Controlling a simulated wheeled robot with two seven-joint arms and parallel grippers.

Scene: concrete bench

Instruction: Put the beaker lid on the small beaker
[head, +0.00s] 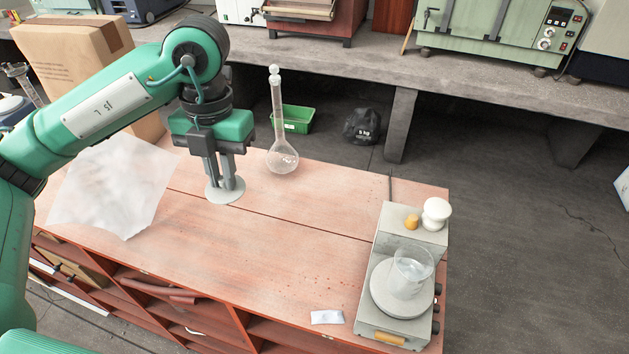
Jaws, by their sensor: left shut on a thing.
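My left gripper (224,178) points down over the left part of the red-brown bench top and is shut on the beaker lid (231,194). The lid is a pale, thin round disc lying about level below the fingertips. I cannot tell how high it is above the bench top. The small beaker (412,268) is clear glass and stands upright with its mouth open on the round plate of a grey device at the right. The gripper and lid are well apart from the beaker, to its left. My right gripper is out of view.
A stoppered glass flask (283,155) stands just right of my left gripper. The grey device (398,325) carries a white knob-like piece (436,213) and an orange piece (412,222) at its back. A translucent sheet (115,190) lies left; a small white packet (327,317) lies in front.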

